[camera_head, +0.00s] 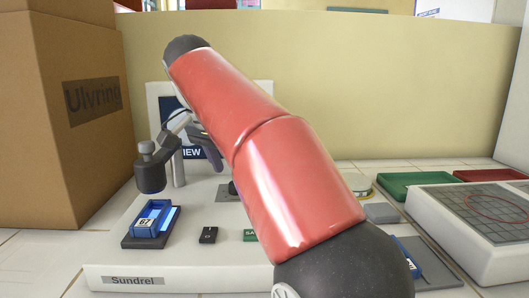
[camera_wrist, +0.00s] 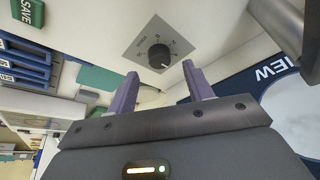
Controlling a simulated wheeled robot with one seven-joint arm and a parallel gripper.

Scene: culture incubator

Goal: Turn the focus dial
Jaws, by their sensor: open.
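The focus dial (camera_wrist: 160,57) is a round black knob with a light pointer mark, set on a grey square plate printed with a scale. It shows in the wrist view just beyond my fingertips. My gripper (camera_wrist: 161,72) is open, with its two purple-grey fingers apart and the dial roughly in line with the gap between them. I see no clear contact with the knob. In the head view my gripper (camera_head: 206,146) is partly hidden by my red arm, which also covers much of the panel where the dial sits.
A white console labelled Sundrel (camera_head: 137,281) carries a microscope-like post (camera_head: 150,172), a blue slide holder (camera_head: 150,222), a black button (camera_head: 208,235) and a green SAVE button (camera_wrist: 27,12). A VIEW screen (camera_wrist: 300,105) stands close to my fingers. A cardboard box (camera_head: 75,125) stands left; trays (camera_head: 420,182) stand right.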

